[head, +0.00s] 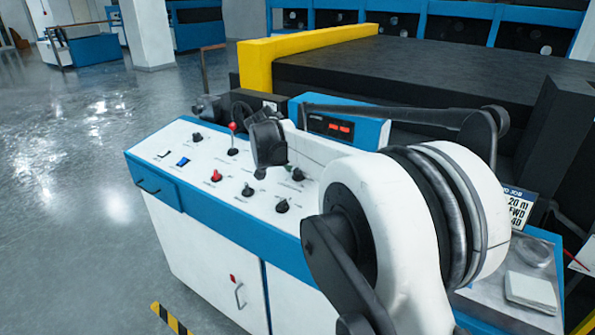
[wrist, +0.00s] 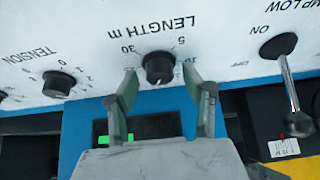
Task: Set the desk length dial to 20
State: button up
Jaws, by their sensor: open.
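The length dial (wrist: 158,67) is a black round knob on the white panel, under upside-down lettering "LENGTH m". Its scale shows 30 at left, 5 at upper right and 10 at right; I cannot read a 20. A small white mark on the knob points toward the bottom of the picture. My gripper (wrist: 162,95) is open, with one finger on each side of the dial, the tips near its lower part; I cannot tell whether they touch it. In the head view my gripper (head: 270,160) is over the console's far row and mostly hides the dial.
A tension knob (wrist: 59,84) is left of the dial and a lamp lever (wrist: 290,85) right of it. The console (head: 215,215) has other knobs and a red lever knob (head: 232,127). A display box (head: 340,128) stands behind. A job card (head: 518,208) at right reads "20 m".

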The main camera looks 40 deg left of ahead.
jog(key=v, duration=1.1)
jog(key=shift+d+r, duration=0.1)
jog(key=w+d+r, duration=0.2)
jog(key=w+d, duration=0.2)
jog(key=d, duration=0.8)
jog(key=w+d+r+h, duration=0.1)
jog(key=w+d+r, duration=0.2)
jog(key=d, duration=1)
jog(key=w+d+r, duration=0.2)
jog(key=w+d, duration=0.2)
jog(key=d, duration=0.8)
jog(key=s+d, duration=0.6)
jog(key=d, duration=0.5)
jog(key=s+d, duration=0.6)
jog(key=d, duration=0.4)
jog(key=s+d+f, duration=0.4)
jog(key=s+d, duration=0.2)
jog(key=s, duration=0.3)
jog(key=s+d+f+m, duration=0.1)
jog(key=s+d+f, duration=0.4)
jog(key=s+d, duration=0.2)
jog(key=shift+s+f, duration=0.3)
jog(key=shift+s, duration=0.7)
